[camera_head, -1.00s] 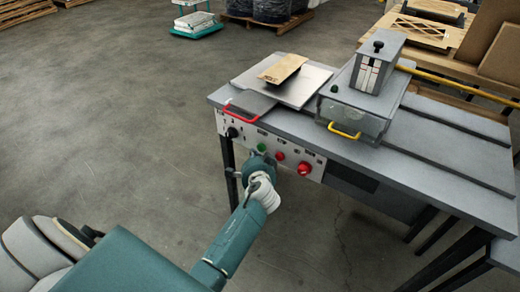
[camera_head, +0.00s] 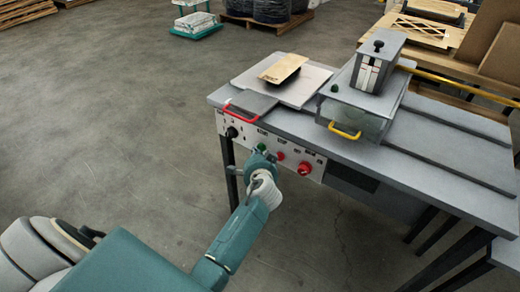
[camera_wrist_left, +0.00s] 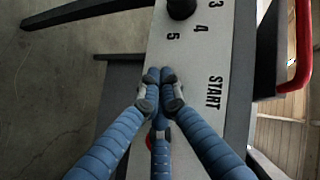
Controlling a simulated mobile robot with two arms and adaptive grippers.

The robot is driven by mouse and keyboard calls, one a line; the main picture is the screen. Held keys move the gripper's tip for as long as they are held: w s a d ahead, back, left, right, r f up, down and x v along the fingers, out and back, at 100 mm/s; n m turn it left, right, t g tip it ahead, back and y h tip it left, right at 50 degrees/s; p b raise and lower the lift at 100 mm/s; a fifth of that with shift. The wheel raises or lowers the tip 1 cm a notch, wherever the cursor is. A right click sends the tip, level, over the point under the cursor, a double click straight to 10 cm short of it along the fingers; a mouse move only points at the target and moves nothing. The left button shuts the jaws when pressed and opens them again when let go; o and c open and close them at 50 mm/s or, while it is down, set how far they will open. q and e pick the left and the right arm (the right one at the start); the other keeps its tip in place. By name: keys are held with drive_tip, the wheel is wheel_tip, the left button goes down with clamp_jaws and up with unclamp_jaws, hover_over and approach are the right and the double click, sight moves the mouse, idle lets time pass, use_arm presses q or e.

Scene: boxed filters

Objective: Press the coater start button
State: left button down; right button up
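The coater's white control panel (camera_head: 311,165) is on the front of the grey table. A green button (camera_head: 261,147) shows on it, just beyond my left gripper (camera_head: 262,158). In the left wrist view, my left gripper (camera_wrist_left: 159,76) has its blue fingers drawn together with nothing seen between them. Its tips are over the panel beside the word START (camera_wrist_left: 214,92). The green button is not visible there, probably hidden by the fingers. I cannot tell whether the tips touch it. My right gripper is not in view.
A black knob (camera_head: 232,132) is left of the green button; a small red button (camera_head: 280,155) and a larger red knob (camera_head: 304,168) are to its right. A red handle (camera_head: 240,113) juts from the table edge above. The floor at left is clear.

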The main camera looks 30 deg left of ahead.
use_arm(q)
drive_tip(key=shift+w, duration=0.5)
drive_tip(key=shift+s, duration=0.1)
idle(0.5)
drive_tip(key=shift+s+p, duration=0.3)
drive_tip(key=shift+s, duration=0.55)
drive_tip(key=s+p, duration=0.2)
drive_tip(key=s, duration=0.3)
drive_tip(key=shift+a, duration=0.2)
idle(0.5)
